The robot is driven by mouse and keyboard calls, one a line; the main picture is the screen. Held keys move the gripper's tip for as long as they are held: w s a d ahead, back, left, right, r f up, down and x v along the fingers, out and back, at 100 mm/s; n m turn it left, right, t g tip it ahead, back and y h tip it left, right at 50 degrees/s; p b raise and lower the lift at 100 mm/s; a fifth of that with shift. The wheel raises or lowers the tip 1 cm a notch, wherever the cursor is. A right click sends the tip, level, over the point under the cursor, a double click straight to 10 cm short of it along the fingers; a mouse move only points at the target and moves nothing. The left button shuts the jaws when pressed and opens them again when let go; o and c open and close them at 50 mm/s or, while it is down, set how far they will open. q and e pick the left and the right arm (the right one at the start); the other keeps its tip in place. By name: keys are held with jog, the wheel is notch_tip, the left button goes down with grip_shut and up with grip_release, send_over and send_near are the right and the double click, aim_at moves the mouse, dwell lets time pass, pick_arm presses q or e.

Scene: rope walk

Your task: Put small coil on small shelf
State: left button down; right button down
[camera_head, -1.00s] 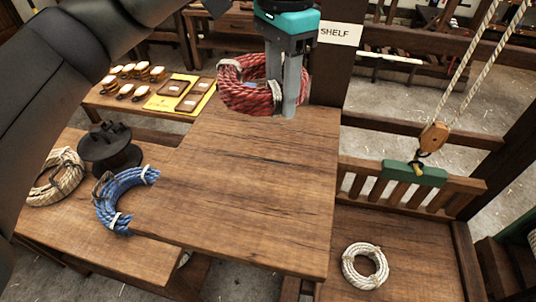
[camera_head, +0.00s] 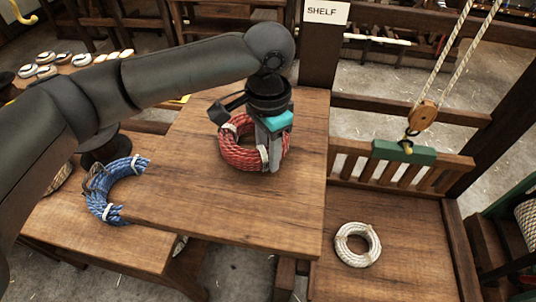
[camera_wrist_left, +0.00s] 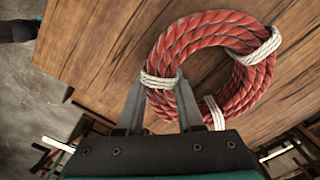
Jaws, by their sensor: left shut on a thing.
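My left gripper (camera_head: 272,163) is shut on a red coil of rope (camera_head: 238,155) with white bindings. In the left wrist view the fingers (camera_wrist_left: 161,90) grip the coil (camera_wrist_left: 184,40) at one white binding. The coil is over the wooden shelf board (camera_head: 200,205), on it or just above it; I cannot tell which. A label reading SHELF (camera_head: 326,12) is on the post behind this board. A white coil (camera_head: 357,244) lies on a lower wooden surface at the right. A blue coil (camera_head: 107,196) lies at the left, against the board's edge. My right gripper is out of view.
A dark spool (camera_head: 104,147) stands on the lower bench at the left, partly behind my arm. A wooden pulley block (camera_head: 424,117) hangs on ropes above a green block (camera_head: 404,152) at the right. The front of the shelf board is bare.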

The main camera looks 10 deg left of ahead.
pick_arm(q)
jog(key=shift+f, duration=0.6)
jog(key=c, duration=0.5)
grip_release()
jog(key=shift+f, duration=0.15)
jog(key=shift+c, duration=0.2)
notch_tip(320, 180, up, 12)
jog(key=shift+r, duration=0.15)
